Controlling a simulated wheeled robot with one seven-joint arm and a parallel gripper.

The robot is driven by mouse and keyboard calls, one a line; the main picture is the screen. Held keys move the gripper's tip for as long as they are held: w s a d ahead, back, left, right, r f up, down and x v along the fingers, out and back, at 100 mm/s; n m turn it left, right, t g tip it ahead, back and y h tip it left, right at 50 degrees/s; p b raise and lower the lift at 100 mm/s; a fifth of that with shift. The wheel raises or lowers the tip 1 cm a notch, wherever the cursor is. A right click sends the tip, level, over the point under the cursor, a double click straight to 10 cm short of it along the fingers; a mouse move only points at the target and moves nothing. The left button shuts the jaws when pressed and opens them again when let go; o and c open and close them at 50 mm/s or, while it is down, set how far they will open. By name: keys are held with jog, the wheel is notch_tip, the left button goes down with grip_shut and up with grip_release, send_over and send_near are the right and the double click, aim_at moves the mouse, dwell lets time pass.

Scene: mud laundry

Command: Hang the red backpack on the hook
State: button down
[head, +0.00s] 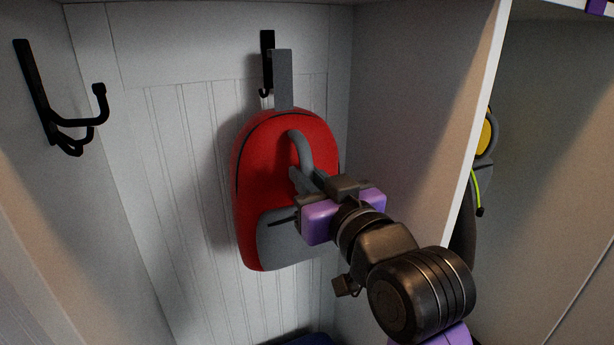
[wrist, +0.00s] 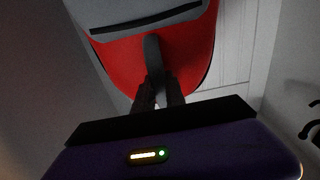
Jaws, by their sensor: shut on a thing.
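The red backpack (head: 262,160) with a grey front pocket is upright against the back panel of the cubby in the head view. Its grey top loop (head: 283,78) overlaps the lower part of the black back-wall hook (head: 266,62); I cannot tell whether the loop is around the hook. My gripper (head: 308,183) is shut on the grey handle (head: 300,150) at the front of the backpack. In the wrist view the handle (wrist: 153,58) runs down between my fingers (wrist: 158,97), with the red backpack (wrist: 185,55) behind.
Another black hook (head: 70,115) is on the left wall of the cubby. A white divider panel (head: 485,110) stands to the right, close to my arm. Beyond it hangs a dark item with yellow (head: 486,135). A dark blue thing (head: 300,340) lies at the bottom.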

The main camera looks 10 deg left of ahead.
jog(key=shift+f, duration=0.35)
jog(key=shift+f+b, duration=0.1)
jog(key=shift+b, duration=0.2)
